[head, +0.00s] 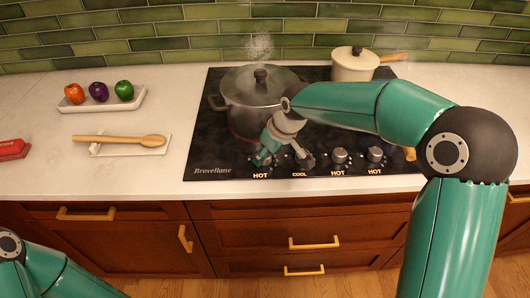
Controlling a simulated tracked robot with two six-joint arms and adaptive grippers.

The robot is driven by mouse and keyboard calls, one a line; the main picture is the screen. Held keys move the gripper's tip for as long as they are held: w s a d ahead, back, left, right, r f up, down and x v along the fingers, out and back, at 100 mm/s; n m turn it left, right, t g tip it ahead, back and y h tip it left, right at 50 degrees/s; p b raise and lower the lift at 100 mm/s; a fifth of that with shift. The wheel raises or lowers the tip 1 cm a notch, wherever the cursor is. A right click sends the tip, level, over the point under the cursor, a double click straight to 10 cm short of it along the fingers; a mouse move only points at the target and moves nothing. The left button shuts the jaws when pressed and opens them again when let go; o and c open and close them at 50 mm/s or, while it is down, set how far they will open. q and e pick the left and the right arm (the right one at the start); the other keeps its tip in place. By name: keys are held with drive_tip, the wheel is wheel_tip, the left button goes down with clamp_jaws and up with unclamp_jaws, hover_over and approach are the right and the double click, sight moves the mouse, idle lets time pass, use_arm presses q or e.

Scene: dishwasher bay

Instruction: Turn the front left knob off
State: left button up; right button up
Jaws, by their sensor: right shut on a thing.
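The black cooktop (225,158) has a row of knobs along its front edge. Labels below them read HOT, COOL, HOT, HOT from left to right. My right gripper (264,155) reaches down to the leftmost knob, above the first HOT label (260,175), and is shut on it. The gripper hides most of that knob. The second knob (306,161), above COOL, is partly hidden by the gripper. The third knob (340,156) and fourth knob (375,155) show clearly. My left gripper is out of view; only part of that arm shows at bottom left.
A lidded grey pot (245,90) steams on the left of the cooktop, close behind my right gripper. A cream pan (352,66) stands at the back right. A vegetable tray (128,104), a wooden spoon (120,140) and a red object (13,149) lie left on the counter.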

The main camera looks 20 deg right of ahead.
drive_tip(key=shift+w+r, duration=0.1)
drive_tip(key=o, duration=1.1)
drive_tip(key=v, duration=1.2)
drive_tip(key=shift+d, duration=0.1)
